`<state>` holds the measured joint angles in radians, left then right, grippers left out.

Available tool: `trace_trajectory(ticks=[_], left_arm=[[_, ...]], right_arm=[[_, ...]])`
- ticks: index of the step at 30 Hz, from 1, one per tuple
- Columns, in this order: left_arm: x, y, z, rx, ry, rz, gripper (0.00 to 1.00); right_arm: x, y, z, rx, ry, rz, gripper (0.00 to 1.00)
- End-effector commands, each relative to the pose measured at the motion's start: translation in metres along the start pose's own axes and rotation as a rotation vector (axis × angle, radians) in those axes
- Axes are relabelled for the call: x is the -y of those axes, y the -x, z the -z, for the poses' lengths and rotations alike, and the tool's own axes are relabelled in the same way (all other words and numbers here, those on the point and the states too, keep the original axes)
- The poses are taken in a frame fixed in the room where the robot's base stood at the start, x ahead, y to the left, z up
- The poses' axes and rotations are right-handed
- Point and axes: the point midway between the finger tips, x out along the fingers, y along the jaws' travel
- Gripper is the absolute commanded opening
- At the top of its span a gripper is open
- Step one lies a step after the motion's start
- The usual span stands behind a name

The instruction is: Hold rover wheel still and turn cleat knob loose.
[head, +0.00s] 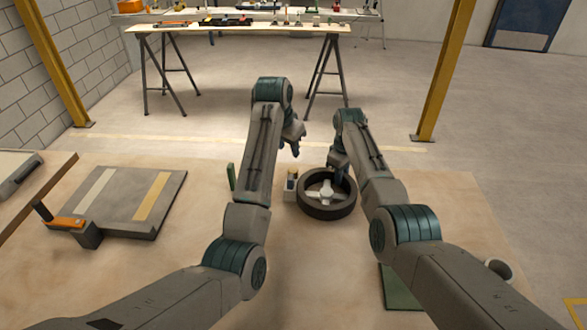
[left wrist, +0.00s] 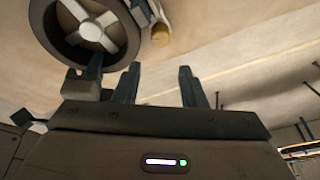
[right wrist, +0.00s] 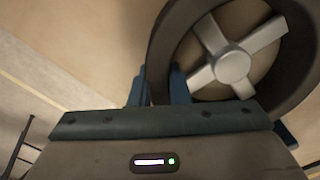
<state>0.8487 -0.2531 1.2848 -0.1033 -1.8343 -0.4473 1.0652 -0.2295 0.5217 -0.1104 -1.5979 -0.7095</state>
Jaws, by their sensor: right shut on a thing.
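A thin green upright piece (head: 231,177) stands left of the cleat. A grey slab with two stripes (head: 120,205) and an orange-topped clamp (head: 66,222) lie left. A green mat (head: 402,290) and a cup (head: 498,269) are at right. A workbench (head: 240,29) stands behind.

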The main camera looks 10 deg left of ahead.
Motion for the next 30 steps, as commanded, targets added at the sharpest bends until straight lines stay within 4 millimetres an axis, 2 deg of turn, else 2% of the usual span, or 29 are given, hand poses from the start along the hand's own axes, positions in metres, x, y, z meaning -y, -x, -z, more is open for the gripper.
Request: trace_trajectory(ticks=[6,10,14,24,30], left_arm=[[-0.002,0.008,-0.013,-0.067,0.185,0.013,0.38],[-0.002,0.001,-0.014,-0.074,0.211,0.013,0.38],[-0.002,-0.019,-0.013,-0.07,0.211,0.013,0.38],[0.0,-0.084,-0.008,-0.071,0.209,0.014,0.38],[0.0,-0.105,-0.006,-0.073,0.209,0.014,0.38]], right_arm=[[0.0,0.0,0.0,0.0,0.0,0.0,0.0],[0.0,0.001,0.0,0.0,0.0,0.0,0.0],[0.0,0.001,0.0,0.0,0.0,0.0,0.0],[0.0,0.001,0.0,0.0,0.0,-0.001,0.0],[0.0,0.001,0.0,0.0,0.0,-0.001,0.0]])
